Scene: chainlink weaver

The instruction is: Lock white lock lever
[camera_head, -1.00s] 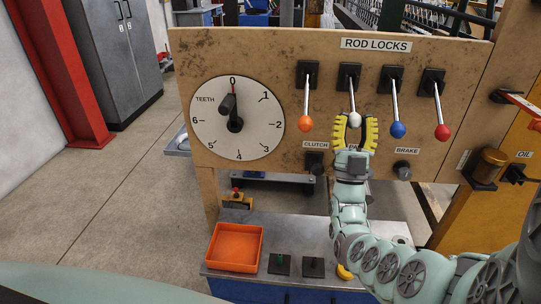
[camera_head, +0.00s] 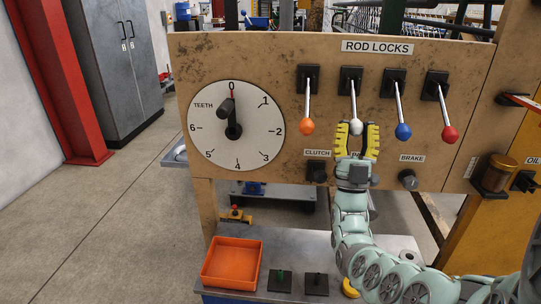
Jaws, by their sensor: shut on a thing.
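The white lock lever (camera_head: 353,100) hangs down from its black mount under the ROD LOCKS sign (camera_head: 377,46), second from the left, with its white ball knob (camera_head: 356,127) at the lower end. My gripper (camera_head: 356,129) reaches up from below, with its yellow-padded fingers on either side of the knob. It is shut on the white lever's knob. The lower part of the knob shows between the fingers. The gripper hides part of the label below the lever.
An orange lever (camera_head: 307,124) hangs to the left, and blue (camera_head: 403,131) and red (camera_head: 449,133) levers to the right. A TEETH dial (camera_head: 237,155) is at the left of the panel. Below are an orange tray (camera_head: 232,281) and two black-based switches.

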